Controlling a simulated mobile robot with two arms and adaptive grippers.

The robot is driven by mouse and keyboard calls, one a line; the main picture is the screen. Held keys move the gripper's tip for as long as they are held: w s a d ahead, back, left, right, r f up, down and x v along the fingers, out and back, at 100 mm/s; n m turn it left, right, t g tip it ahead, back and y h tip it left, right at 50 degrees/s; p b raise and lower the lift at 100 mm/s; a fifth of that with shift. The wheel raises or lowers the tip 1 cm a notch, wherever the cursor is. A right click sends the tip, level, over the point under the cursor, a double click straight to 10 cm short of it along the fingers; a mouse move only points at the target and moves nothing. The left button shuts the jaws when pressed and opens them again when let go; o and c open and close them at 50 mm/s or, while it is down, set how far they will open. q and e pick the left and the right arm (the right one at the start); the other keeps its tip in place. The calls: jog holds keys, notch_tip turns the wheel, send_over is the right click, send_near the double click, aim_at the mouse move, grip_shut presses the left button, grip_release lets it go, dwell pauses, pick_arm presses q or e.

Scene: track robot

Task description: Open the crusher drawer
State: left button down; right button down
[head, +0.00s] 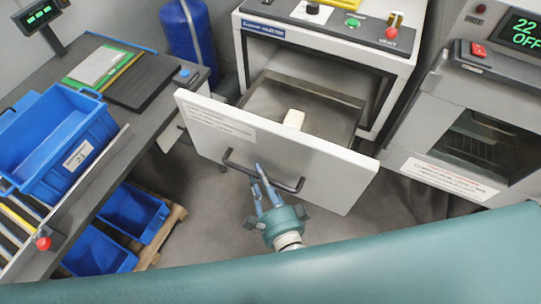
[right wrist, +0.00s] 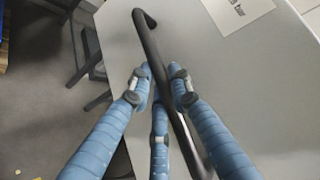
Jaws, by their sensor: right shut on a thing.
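The crusher (head: 325,25) is a white and grey machine at the top middle of the head view. Its drawer (head: 320,165) is pulled out, with a white front panel and a grey tray behind it. A pale block (head: 294,119) lies in the tray. The drawer's dark bar handle (head: 235,166) runs across the front panel. My right gripper (head: 262,178) has its blue fingers at this handle. In the right wrist view the fingers (right wrist: 160,80) are closed around the bar handle (right wrist: 150,45). My left gripper is not in view.
A workbench with a blue crate (head: 60,140) stands at the left, with blue bins (head: 130,213) on a pallet below. A blue cylinder (head: 188,40) stands behind the drawer. An oven-like machine (head: 470,130) stands at the right. Grey floor is clear around the drawer front.

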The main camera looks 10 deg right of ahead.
jog(key=shift+s+a, duration=0.65)
jog(key=shift+s, duration=0.35)
jog(key=shift+s+a, duration=0.65)
jog(key=shift+s, duration=0.3)
jog(key=c, duration=1.8)
grip_release()
jog(key=shift+c, duration=0.2)
jog(key=v, duration=1.2)
